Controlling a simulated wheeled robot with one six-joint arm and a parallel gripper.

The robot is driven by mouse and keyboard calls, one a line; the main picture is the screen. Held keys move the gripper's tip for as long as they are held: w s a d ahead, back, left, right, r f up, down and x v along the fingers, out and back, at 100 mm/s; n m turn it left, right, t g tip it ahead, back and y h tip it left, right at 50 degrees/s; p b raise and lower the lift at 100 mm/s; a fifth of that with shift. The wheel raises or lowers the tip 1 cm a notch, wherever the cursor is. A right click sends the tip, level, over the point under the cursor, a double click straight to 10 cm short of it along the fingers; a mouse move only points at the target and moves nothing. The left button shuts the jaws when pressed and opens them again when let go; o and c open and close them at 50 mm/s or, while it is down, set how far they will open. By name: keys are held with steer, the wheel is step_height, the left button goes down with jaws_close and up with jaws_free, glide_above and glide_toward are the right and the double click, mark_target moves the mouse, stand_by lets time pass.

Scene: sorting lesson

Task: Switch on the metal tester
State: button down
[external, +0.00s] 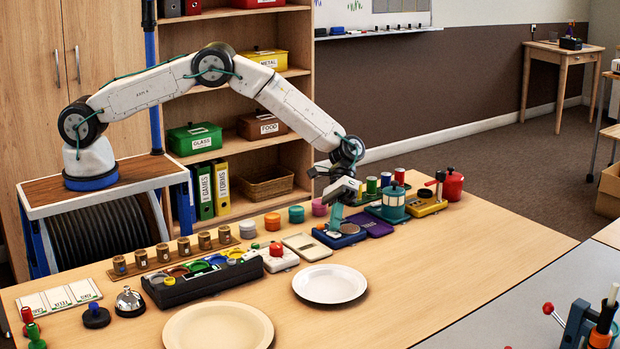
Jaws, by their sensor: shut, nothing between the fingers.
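My gripper (336,217) is shut and empty. It points down just above a small dark blue device (341,236) with a round grey top, near the middle of the table. I cannot tell whether the fingertips touch it. Which device is the metal tester is not clear, as no label on the table devices is readable. To its right stand a teal device (393,206) with a rounded body and a yellow device (427,206) with a dark upright post and red knob. Whether any device is on cannot be seen.
A purple pad (372,223) lies right of the blue device. A white plate (329,284) and a beige plate (218,328) lie in front. A white box with a red button (277,250) stands to the left.

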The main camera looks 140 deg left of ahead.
steer(key=shift+f, duration=0.2)
stand_by(0.5)
steer(key=shift+r, duration=0.1)
steer(key=shift+s+r, duration=0.1)
steer(key=shift+r, duration=0.35)
steer(key=shift+r, duration=0.1)
steer(key=shift+s+r, duration=0.2)
steer(key=shift+r, duration=1)
steer(key=shift+s+r, duration=0.15)
steer(key=shift+r, duration=1.05)
